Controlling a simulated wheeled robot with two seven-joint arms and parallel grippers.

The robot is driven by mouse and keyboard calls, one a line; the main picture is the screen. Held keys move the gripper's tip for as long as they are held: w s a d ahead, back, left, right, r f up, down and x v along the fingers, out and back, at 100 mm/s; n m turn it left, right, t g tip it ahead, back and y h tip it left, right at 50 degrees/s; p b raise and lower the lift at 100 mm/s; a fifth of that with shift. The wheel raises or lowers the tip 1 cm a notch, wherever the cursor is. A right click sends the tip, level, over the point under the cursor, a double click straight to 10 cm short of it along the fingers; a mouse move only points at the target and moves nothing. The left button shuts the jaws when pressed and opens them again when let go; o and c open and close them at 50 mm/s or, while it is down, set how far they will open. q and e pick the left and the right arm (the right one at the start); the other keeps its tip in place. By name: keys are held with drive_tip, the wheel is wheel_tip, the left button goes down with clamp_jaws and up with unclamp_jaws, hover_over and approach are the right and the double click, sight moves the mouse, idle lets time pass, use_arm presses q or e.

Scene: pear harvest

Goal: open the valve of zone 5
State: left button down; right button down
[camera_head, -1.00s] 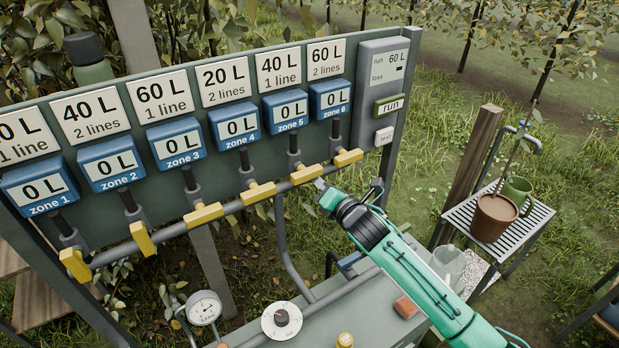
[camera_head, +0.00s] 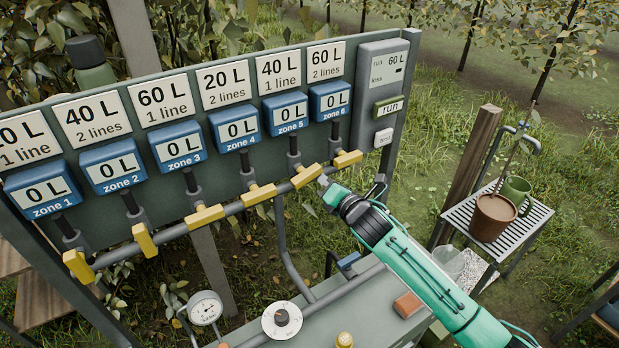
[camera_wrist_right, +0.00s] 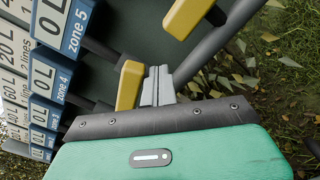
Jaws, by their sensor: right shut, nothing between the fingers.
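The zone 5 valve has a yellow handle (camera_head: 306,176) on the grey pipe, below the blue meter (camera_head: 285,112) reading 0 L. The handle is tilted, its right end higher, at a steeper angle than the zone 4 handle (camera_head: 258,194). My right gripper (camera_head: 324,183) is shut and empty, its tips just beside the right part of the zone 5 handle. In the right wrist view the closed fingers (camera_wrist_right: 158,86) are close beside a yellow handle (camera_wrist_right: 130,85), apparently zone 5's; I cannot tell if they touch. My left gripper is not in view.
The zone 6 handle (camera_head: 347,159) is close to the right of my gripper. Other yellow handles sit along the pipe to the left. A bench with a dial (camera_head: 282,320) and gauge (camera_head: 205,308) is below. A slatted stand (camera_head: 530,221) with a pot is at right.

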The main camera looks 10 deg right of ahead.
drive_tip(key=shift+d+r+p, duration=0.2)
drive_tip(key=shift+r+p, duration=0.45)
drive_tip(key=shift+r, duration=0.2)
drive_tip(key=shift+r+p, duration=0.65)
drive_tip(key=shift+p, duration=0.05)
drive_tip(key=shift+a+r, duration=0.1)
drive_tip(key=shift+r, duration=0.05)
drive_tip(key=shift+a+r+p, duration=0.2)
drive_tip(key=shift+r+p, duration=0.4)
drive_tip(key=shift+p, duration=0.05)
drive_tip(key=shift+s, duration=0.1)
drive_tip(key=shift+a, duration=0.1)
